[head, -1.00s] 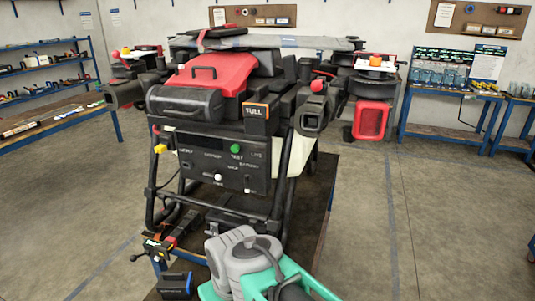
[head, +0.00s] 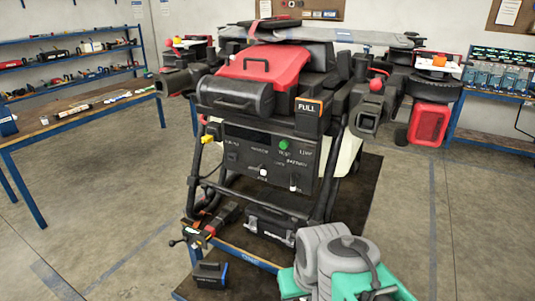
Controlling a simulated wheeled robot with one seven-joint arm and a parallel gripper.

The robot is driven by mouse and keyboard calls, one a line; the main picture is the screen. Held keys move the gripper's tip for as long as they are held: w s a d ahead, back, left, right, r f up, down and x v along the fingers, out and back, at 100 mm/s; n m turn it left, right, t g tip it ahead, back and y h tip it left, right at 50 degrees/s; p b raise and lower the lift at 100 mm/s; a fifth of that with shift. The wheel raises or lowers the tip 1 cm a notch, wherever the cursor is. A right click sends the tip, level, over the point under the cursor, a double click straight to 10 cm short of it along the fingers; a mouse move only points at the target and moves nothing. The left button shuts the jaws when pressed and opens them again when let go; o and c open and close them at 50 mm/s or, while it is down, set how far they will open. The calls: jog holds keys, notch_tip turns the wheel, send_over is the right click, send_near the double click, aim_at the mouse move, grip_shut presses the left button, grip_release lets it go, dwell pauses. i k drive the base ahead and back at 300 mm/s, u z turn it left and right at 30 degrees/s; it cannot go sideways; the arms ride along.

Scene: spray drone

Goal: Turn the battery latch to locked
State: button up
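The spray drone (head: 275,90) stands on a dark-topped stand, with a red cover, a black front case and a box marked FULL (head: 309,107). Its dark control panel (head: 262,152) faces me, with a green button and small switches with pale tips. One pale-tipped switch (head: 293,184) sits below small lettering that seems to read BATTERY. I cannot tell for sure which part is the battery latch or how it is set. My grey and teal arm shows at the bottom right, apart from the panel in the picture. My gripper's fingertips do not show.
A black block with a handle (head: 268,228) lies under the drone's frame. A clamp-like tool (head: 205,229) and a small black and blue box (head: 211,274) are at the stand's left front. A blue-legged workbench (head: 75,120) stands left. The floor at right is clear.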

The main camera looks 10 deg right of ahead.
aim_at(294, 176)
jog(key=u, duration=0.05)
jog(key=k, duration=0.4)
jog(key=u, duration=1.95)
